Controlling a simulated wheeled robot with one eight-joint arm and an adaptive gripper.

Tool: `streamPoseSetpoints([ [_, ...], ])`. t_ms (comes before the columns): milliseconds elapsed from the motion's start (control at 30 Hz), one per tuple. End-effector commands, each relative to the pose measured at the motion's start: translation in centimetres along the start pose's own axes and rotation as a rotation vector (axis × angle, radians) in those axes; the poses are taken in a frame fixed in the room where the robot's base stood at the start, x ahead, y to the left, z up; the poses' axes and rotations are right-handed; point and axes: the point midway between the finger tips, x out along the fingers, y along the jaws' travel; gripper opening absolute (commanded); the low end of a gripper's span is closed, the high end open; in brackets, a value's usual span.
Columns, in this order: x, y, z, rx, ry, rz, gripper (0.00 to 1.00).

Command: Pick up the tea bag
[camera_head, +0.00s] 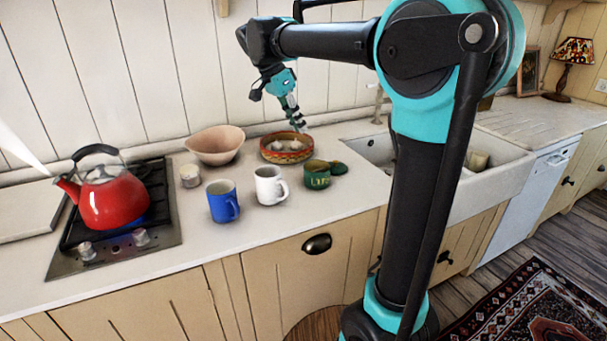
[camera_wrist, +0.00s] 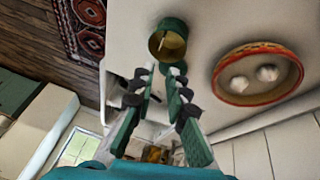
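I cannot tell whether the strip is the tea bag, and no tea bag shows clearly elsewhere. My gripper (camera_head: 294,116) hangs above the back of the counter, near the woven basket. In the wrist view my gripper (camera_wrist: 161,70) has its fingers apart with nothing held between them, pointing toward the tin.
A red and tan basket (camera_head: 270,156) with whitish bulbs stands left of the tin. A white mug (camera_head: 270,186), a blue mug (camera_head: 222,202), a pinkish bowl (camera_head: 215,145) and a small pale jar (camera_head: 190,176) are farther left. A red kettle (camera_head: 113,200) is on the stove; the sink (camera_head: 500,180) is at right.

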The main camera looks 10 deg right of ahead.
Motion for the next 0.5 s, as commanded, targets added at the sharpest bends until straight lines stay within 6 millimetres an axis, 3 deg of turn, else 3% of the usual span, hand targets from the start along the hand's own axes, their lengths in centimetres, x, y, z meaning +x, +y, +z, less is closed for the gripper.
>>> streamPoseSetpoints([
  [67, -0.6, -0.3, -0.1, 0.025, 0.010, 0.007, 0.14],
  [167, 0.1, -0.3, -0.1, 0.035, 0.013, 0.010, 0.14],
  [500, 6.8, -0.1, -0.2, 0.035, 0.011, 0.010, 0.14],
])
